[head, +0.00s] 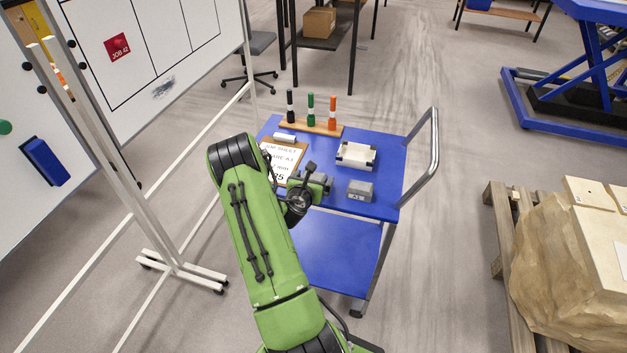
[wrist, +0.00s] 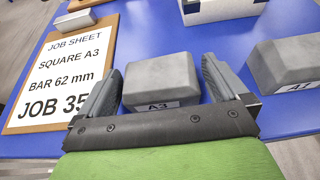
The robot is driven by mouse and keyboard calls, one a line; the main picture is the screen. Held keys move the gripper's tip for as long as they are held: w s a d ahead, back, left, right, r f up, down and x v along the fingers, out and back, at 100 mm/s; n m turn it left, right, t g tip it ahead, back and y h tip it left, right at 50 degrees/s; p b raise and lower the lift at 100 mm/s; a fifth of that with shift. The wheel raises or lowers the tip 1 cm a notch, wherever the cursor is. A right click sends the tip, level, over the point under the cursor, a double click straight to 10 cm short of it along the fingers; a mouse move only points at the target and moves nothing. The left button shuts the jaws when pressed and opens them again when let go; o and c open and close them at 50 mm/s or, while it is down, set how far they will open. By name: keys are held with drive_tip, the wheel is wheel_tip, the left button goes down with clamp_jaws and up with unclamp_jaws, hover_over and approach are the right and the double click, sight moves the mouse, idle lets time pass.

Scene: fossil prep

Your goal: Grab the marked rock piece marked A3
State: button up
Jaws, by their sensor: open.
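The grey rock piece marked A3 (wrist: 161,80) lies on the blue cart top in the wrist view, its white label facing my gripper. My gripper (wrist: 165,85) is open, with one finger on each side of the A3 piece. I cannot tell whether the fingers touch it. In the head view my gripper (head: 318,180) is over the cart's near left part, and the arm mostly hides the A3 piece there.
A job sheet clipboard (wrist: 65,68) lies left of the gripper. A white tray (head: 356,155) and a marker rack (head: 325,128) stand farther back on the blue cart (head: 388,160). A whiteboard (head: 150,90) stands left; a big rock on a pallet (head: 508,240) is at right.

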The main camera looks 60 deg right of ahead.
drive_tip(key=shift+w+d+f, duration=0.1)
drive_tip(key=shift+d+f, duration=0.1)
drive_tip(key=shift+d, duration=0.2)
drive_tip(key=shift+a, duration=0.1)
drive_tip(key=shift+r, duration=0.1)
drive_tip(key=c, duration=1.1)
drive_tip(key=shift+r, duration=0.1)
